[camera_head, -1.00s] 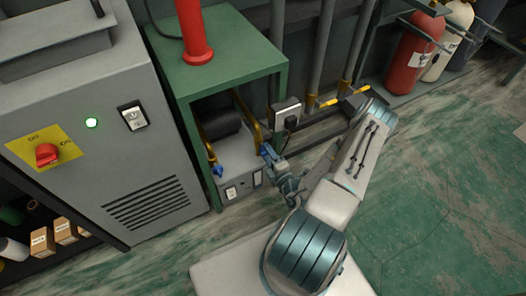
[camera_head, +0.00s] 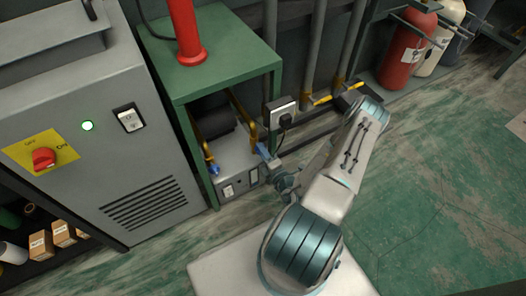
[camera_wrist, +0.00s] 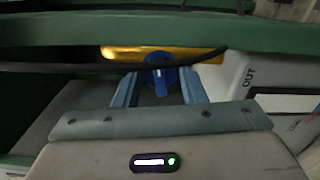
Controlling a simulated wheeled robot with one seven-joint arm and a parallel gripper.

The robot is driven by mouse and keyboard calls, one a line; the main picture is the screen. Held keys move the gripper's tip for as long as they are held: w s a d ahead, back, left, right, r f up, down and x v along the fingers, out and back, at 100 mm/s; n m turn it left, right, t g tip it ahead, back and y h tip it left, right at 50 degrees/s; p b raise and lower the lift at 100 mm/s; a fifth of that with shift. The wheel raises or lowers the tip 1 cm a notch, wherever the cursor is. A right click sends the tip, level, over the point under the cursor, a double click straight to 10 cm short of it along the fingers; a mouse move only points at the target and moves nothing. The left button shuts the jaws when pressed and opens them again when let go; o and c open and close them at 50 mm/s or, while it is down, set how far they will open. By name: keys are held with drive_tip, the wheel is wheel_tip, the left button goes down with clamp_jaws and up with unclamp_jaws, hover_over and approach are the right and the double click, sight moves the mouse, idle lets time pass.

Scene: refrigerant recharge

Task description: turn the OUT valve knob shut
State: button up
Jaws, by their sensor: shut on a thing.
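The OUT valve knob is a blue knob (camera_wrist: 158,77) on a yellow pipe, in the middle of the wrist view. The "OUT" lettering (camera_wrist: 250,74) is on the pale unit to its right. My gripper (camera_wrist: 160,92) has one blue-grey finger on each side of the knob and is shut on it. In the head view my gripper (camera_head: 264,154) is at the right front of the grey unit (camera_head: 238,179) under the green stand. There my fingers largely hide the OUT knob. A second blue knob (camera_head: 213,168) is at the unit's left side.
The green stand (camera_head: 226,59) spans above the unit, and its edge (camera_wrist: 150,33) runs close over my fingers. A socket box with a plug (camera_head: 282,112) is right of the stand. Open floor (camera_head: 430,190) lies to the right.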

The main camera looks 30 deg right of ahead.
drive_tip(key=shift+n+p, duration=1.95)
drive_tip(key=shift+n, duration=0.95)
drive_tip(key=shift+d, duration=0.1)
drive_tip(key=o, duration=1)
